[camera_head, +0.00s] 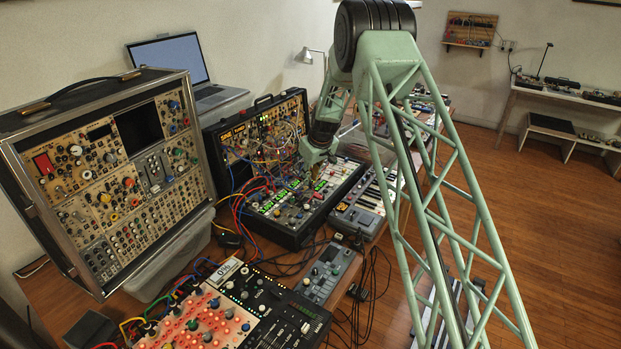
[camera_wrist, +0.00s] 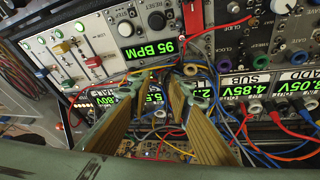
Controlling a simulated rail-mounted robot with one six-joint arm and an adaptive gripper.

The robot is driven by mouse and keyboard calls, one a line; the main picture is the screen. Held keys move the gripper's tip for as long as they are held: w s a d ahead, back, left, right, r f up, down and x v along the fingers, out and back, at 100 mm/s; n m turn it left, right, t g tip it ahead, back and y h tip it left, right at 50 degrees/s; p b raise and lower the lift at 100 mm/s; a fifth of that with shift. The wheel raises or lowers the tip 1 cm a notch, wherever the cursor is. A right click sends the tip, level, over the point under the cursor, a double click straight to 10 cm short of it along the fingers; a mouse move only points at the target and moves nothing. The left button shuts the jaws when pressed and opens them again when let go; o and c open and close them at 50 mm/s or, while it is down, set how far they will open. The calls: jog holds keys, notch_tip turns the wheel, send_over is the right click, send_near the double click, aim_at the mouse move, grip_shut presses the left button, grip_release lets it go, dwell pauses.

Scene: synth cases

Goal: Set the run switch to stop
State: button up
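I cannot tell for sure which part is the run switch; no run or stop label is readable. In the wrist view, a panel with a green 95 BPM display (camera_wrist: 151,48) and round knobs (camera_wrist: 156,20) lies beyond my fingers. A red upright piece (camera_wrist: 192,17) shows right of that display; its kind is unclear. My gripper (camera_wrist: 166,90) is open, its two tan fingers apart with nothing seen held between them. The fingertips overlap cables and green number displays in the picture; contact cannot be told. In the head view my gripper (camera_head: 318,168) is small, over the middle synth case (camera_head: 289,232).
Patch cables (camera_head: 250,190) loop across the middle case near my gripper. A large upright synth case (camera_head: 105,170) stands left, a laptop (camera_head: 175,65) behind it. A mixer-like unit (camera_head: 270,310) is in front, a small keyboard (camera_head: 368,200) right. Open floor lies right.

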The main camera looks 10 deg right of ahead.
grip_shut()
